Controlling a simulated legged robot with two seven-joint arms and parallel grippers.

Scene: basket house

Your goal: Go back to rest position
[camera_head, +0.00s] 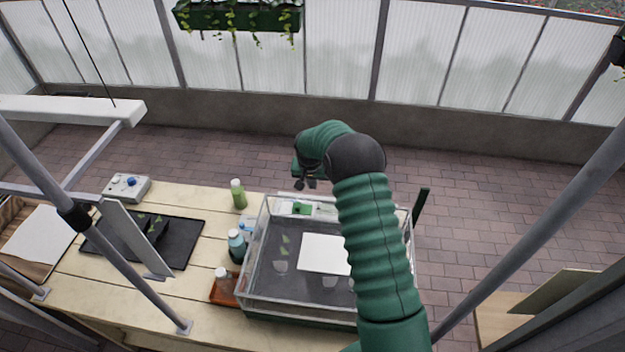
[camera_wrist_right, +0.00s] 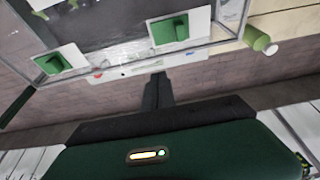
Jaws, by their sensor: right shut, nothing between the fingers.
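My right arm, green and ribbed, reaches up from the bottom right of the head view. Its gripper (camera_head: 305,183) is beyond the far edge of a clear-walled tank (camera_head: 262,215) on the wooden table. In the right wrist view the dark fingers (camera_wrist_right: 158,88) are together, with nothing between them. They are in front of the tank's edge with its green-and-white parts (camera_wrist_right: 168,30). My left gripper is not in view.
Bottles (camera_head: 238,194) stand left of the tank, with another (camera_head: 236,243) nearer. A black tray (camera_head: 190,240) and a grey control box (camera_head: 127,187) are further left. Metal posts frame both sides. The brick floor (camera_head: 480,190) behind the table is clear.

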